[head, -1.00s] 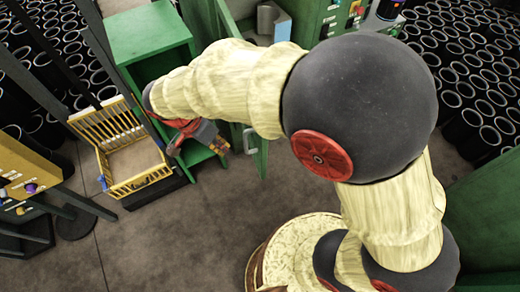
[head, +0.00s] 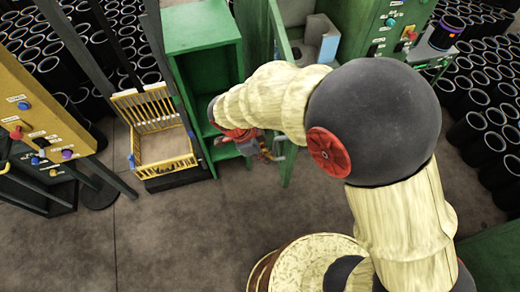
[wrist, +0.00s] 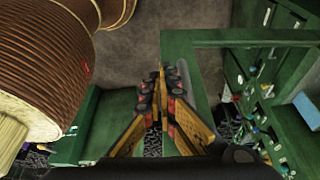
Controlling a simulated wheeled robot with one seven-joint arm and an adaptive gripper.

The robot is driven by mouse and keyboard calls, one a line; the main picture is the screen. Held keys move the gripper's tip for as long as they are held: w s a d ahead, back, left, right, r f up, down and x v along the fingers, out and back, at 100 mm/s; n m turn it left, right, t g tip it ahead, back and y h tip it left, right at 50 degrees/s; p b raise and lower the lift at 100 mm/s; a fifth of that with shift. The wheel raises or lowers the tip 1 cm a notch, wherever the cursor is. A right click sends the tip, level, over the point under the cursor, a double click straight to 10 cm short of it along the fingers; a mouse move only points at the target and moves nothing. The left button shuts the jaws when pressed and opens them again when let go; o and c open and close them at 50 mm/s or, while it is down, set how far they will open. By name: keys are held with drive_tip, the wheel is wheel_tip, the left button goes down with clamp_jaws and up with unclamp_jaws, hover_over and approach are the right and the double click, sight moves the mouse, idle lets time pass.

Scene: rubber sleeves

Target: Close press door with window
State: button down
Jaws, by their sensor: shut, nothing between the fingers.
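The green press door (head: 286,115) stands swung out from the press, seen nearly edge-on in the head view. In the wrist view its green frame (wrist: 192,132) surrounds an open window area. A pale grey door handle (head: 279,147) is on its left side; it also appears as a grey bar in the wrist view (wrist: 185,78). My gripper (head: 266,152) is shut and empty, just left of the handle. Its fingertips (wrist: 158,75) are together beside the door's edge; I cannot tell whether they touch the handle.
A green open cabinet (head: 203,32) stands left of the door, with a yellow wire basket (head: 160,145) beside it. A yellow control panel (head: 35,110) is at far left. Many black sleeves (head: 478,140) stand at the right. The floor (head: 180,235) in front is clear.

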drive_tip(key=d, duration=0.3)
drive_tip(key=d+f, duration=0.1)
drive_tip(key=shift+w+d+f+p, duration=0.1)
drive_tip(key=shift+w+d+p, duration=0.15)
drive_tip(key=shift+p, duration=0.15)
drive_tip(key=shift+d, duration=0.1)
